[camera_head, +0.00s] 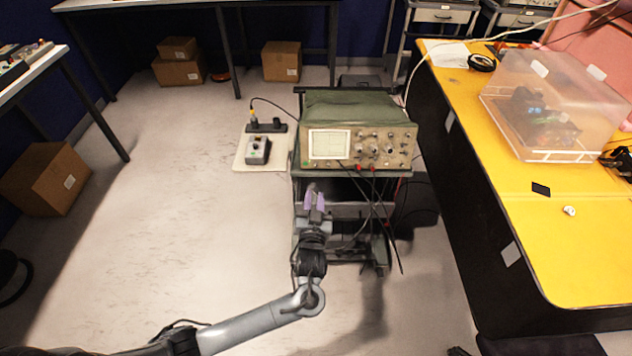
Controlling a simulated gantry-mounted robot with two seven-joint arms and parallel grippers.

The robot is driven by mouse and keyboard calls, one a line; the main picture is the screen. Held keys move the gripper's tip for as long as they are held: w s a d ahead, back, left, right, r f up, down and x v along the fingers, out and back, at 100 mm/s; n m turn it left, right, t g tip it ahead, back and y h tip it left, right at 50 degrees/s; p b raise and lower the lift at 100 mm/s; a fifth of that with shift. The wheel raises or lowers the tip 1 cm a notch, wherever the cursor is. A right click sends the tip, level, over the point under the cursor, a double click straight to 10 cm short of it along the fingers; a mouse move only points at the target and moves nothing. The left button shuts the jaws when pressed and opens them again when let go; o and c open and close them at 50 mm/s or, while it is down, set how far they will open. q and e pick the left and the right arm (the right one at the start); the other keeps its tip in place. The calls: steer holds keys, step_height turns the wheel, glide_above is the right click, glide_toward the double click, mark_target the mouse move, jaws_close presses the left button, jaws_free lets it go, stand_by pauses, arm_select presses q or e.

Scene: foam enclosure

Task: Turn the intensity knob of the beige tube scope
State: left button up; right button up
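The beige tube scope (318,142) with a green top stands on a dark cart in the middle of the head view. Its lit screen is on the left of the front panel, and several knobs (374,150) are to the right of it. The labels are too small to read, so I cannot tell which one is the intensity knob. My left gripper (315,198), with purple fingers, points up toward the scope from below its front left part, apart from the panel. The finger gap is too small to judge. My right gripper is out of view.
Dark cables hang from the scope's front. A small box with a knob (257,150) and a power strip (266,127) lie on a pale board left of the scope. A yellow table (490,215) with a clear bin (560,105) is at right.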

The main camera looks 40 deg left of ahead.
mark_target(316, 165)
arm_select(q)
steer(key=b+x, duration=0.3)
steer(key=x, duration=0.8)
steer(key=shift+d+r, duration=0.1)
jaws_close()
